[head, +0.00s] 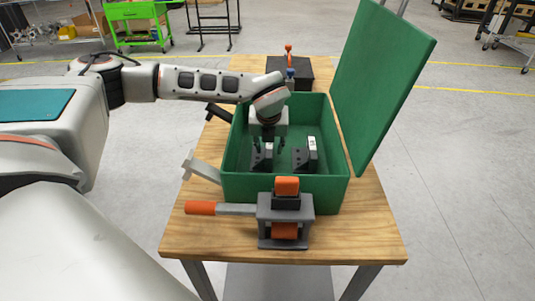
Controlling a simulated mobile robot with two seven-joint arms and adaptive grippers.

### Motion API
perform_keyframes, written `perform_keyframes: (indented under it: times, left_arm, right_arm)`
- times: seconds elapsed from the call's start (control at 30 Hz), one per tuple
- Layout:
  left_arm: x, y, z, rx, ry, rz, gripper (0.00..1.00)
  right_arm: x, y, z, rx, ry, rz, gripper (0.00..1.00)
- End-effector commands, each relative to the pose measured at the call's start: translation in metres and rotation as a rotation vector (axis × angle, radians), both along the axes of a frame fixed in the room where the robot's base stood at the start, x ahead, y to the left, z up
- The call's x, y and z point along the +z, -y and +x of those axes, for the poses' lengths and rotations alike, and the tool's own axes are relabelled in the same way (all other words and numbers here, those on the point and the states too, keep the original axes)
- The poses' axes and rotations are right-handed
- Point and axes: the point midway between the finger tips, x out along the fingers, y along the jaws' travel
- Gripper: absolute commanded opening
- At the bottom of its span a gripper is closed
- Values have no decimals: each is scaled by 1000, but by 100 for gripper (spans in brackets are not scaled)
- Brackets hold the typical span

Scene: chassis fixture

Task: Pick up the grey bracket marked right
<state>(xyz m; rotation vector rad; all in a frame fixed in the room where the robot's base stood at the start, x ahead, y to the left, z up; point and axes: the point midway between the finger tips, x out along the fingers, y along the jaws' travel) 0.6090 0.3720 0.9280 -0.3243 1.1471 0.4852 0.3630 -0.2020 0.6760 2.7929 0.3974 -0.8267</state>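An open green box (286,187) stands on the wooden table. Two dark grey brackets are inside it: one at the left (263,160) and one at the right (305,157). Each has a small white label; I cannot read the markings. My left gripper (268,148) reaches down into the box, over the left bracket. Its fingers look apart, one on each side. I cannot tell whether they touch the bracket, and I see nothing lifted. The right bracket stands clear beside the gripper. My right gripper is not in view.
The green lid (382,80) stands up at the box's right. A clamp with orange parts (285,214) is at the front. A light grey piece (203,168) sits at the box's left. A dark block (297,72) stands behind. The table's front right corner is bare.

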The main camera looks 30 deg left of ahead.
Motion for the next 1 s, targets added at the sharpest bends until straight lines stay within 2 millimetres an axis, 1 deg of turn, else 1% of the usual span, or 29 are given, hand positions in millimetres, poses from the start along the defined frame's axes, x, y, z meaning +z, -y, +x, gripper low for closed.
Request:
perform_keyframes:
  times: [0.03,0.13,0.17,0.53,0.7,0.77,0.87,0.97,1.0]
  left_arm:
    - [0,0,0,0,0,0,30]
    - [0,0,0,0,0,0,4]
    - [0,0,0,0,0,0,0]
    - [2,0,1,1,2,0,0]
    - [9,0,1,0,3,1,0]
    - [15,0,2,0,7,-1,0]
    - [31,0,2,-1,6,-1,0]
    - [55,0,2,0,9,-1,0]
    - [66,0,2,0,10,-2,0]
  right_arm:
    - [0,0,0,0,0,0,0]
    - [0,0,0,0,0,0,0]
    - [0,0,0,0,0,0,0]
    - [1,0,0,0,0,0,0]
    - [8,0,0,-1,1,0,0]
    - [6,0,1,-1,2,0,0]
    - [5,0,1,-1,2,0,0]
    - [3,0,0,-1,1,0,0]
    - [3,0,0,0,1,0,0]
